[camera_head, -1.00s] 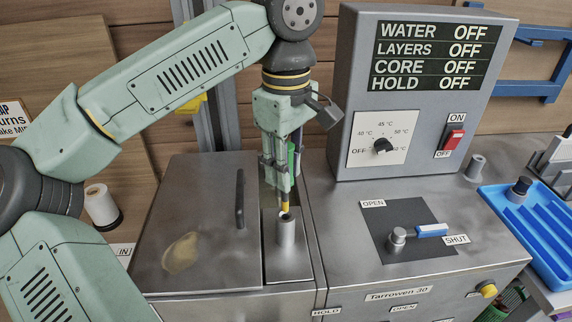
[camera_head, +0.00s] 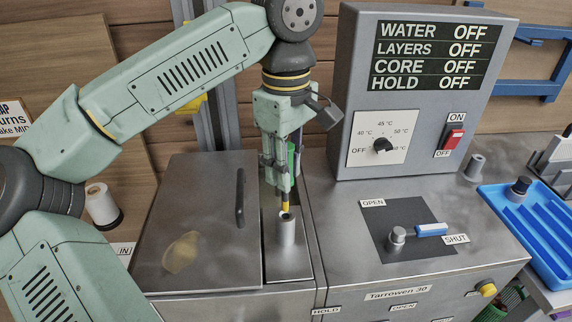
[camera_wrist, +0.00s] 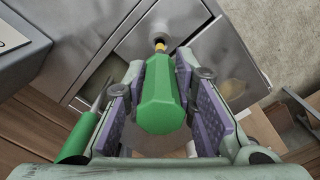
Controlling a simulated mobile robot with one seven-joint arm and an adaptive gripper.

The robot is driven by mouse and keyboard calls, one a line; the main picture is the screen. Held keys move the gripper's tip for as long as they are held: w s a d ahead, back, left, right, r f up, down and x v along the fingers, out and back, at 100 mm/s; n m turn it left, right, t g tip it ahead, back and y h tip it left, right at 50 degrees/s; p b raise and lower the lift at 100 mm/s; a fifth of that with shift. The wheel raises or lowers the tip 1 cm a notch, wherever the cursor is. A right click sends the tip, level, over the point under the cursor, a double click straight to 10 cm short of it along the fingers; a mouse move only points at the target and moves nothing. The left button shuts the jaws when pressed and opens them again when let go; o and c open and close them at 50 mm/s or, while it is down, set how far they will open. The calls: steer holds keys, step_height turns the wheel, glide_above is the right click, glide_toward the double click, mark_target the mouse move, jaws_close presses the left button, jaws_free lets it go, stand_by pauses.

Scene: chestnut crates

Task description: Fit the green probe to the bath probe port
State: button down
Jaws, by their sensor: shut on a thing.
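My gripper (camera_head: 280,178) is shut on the green probe, which shows in the wrist view (camera_wrist: 161,95) as a green faceted handle between the two purple-padded fingers. In the head view the probe's yellow-tipped lower end (camera_head: 285,206) points down just over the bath probe port (camera_head: 286,235), an upright metal tube on the steel strip beside the lid. The tip looks at or just above the tube's mouth; I cannot tell whether it is inside. In the wrist view the yellow tip (camera_wrist: 160,47) also lines up with the port. Most of the handle is hidden by the fingers in the head view.
A control box (camera_head: 410,95) with its readouts OFF stands to the right. A steel lid with a dark handle (camera_head: 240,198) lies left of the port. A blue-handled lever (camera_head: 431,230) and a blue tray (camera_head: 535,225) are at the right. A second green object (camera_wrist: 78,140) shows at lower left in the wrist view.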

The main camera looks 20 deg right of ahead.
mark_target(286, 211)
steer(key=shift+f+b, duration=2.85)
steer(key=shift+f, duration=1.2)
steer(key=c, duration=1.2)
jaws_free()
steer(key=shift+c, duration=0.2)
steer(key=shift+r, duration=0.15)
step_height(286, 211, up, 12)
steer(key=shift+f, duration=0.1)
steer(key=shift+d, duration=0.1)
